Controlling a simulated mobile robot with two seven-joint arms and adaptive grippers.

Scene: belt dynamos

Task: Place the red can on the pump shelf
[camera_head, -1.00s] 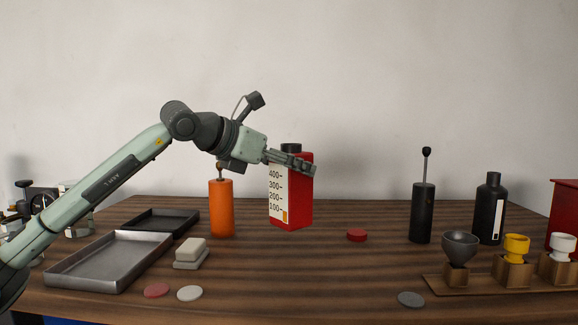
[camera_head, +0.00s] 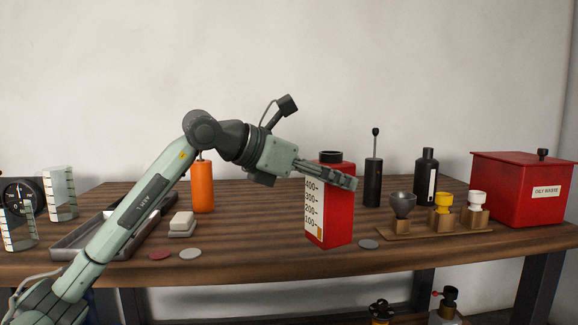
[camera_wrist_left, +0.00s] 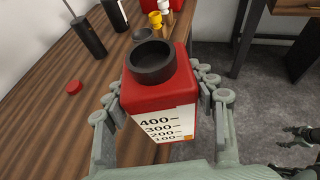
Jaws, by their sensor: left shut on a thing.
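The red can (camera_head: 340,220), a square red container with a white scale label and a black round neck or cap, is upright in my left gripper (camera_head: 345,181). The gripper is shut on its upper sides. In the left wrist view the can (camera_wrist_left: 158,96) sits between the fingers (camera_wrist_left: 165,90) and overlaps the table's edge, with floor beyond. Whether its base touches the table cannot be told. A dark pump-like item (camera_head: 445,303) and a yellow-and-black one (camera_head: 381,311) show below the tabletop; the surface under them is out of frame.
The wooden table (camera_head: 270,255) holds an orange bottle (camera_head: 203,187), a black pump bottle (camera_head: 373,182), a black bottle (camera_head: 426,175), a cup rack (camera_head: 420,231) and a red oily waste bin (camera_head: 520,190). Grey table legs (camera_head: 423,289) stand below. Trays (camera_head: 85,240) lie at left.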

